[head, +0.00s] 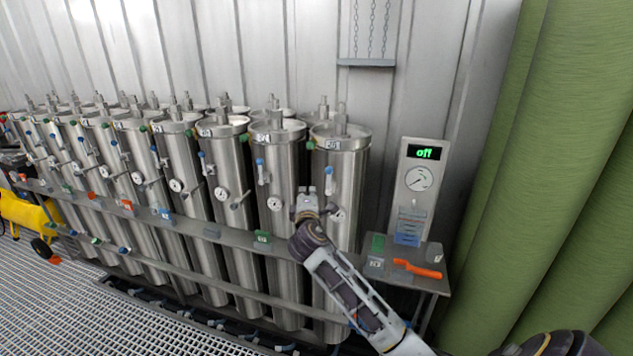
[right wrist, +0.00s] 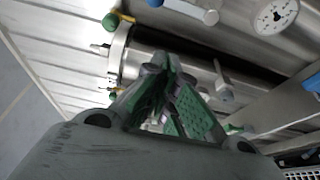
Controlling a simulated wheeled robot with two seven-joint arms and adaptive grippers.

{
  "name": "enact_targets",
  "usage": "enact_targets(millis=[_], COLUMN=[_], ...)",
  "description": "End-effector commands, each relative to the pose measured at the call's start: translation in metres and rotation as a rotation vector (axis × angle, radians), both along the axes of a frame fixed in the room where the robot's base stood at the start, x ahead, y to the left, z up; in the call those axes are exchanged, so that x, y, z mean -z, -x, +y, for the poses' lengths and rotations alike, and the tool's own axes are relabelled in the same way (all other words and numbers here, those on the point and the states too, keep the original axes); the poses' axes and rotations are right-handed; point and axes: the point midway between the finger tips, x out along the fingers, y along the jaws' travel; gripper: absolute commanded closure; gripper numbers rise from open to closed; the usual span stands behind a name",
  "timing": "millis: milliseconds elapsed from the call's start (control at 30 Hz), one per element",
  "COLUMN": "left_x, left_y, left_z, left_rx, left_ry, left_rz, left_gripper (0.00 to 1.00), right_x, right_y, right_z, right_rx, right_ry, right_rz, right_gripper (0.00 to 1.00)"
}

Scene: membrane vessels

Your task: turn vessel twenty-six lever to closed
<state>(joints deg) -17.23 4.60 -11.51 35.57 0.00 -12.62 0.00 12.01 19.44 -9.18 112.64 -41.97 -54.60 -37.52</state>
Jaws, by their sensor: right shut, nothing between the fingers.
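A row of steel vessels stands along the wall, with small number labels too blurred for me to tell which is twenty-six. The rightmost front vessel (head: 343,165) has a blue-tipped lever (head: 329,180) on its front. The vessel to its left (head: 277,200) has an upright blue-handled lever (head: 262,172). My right gripper (head: 306,192) is shut and empty, in front of the gap between these two vessels. In the right wrist view its green-padded fingers (right wrist: 168,75) meet, and a small grey lever (right wrist: 222,82) shows just right of them. I cannot tell whether they touch. My left gripper is out of view.
A metal rail (head: 212,236) with coloured tags runs in front of the vessels. A panel (head: 418,185) reading "off" stands at the right, above a shelf with an orange tool (head: 417,269). Green rolls (head: 560,170) fill the far right. Grating floor (head: 120,310) is at the lower left.

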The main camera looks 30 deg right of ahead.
Motion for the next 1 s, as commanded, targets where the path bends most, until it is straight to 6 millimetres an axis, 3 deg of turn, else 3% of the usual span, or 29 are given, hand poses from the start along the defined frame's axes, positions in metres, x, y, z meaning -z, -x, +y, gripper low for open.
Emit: enact_targets(millis=[367, 1000], left_x=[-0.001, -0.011], left_y=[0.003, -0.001], left_z=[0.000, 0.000], left_rx=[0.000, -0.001], left_ry=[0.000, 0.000], left_rz=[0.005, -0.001], left_gripper=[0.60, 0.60], right_x=[0.000, 0.000], right_y=[-0.007, -0.056], right_z=[-0.004, -0.032], right_rx=[0.000, 0.000], right_ry=[0.000, 0.000], right_rz=[0.000, 0.001], right_gripper=[1.00, 1.00])
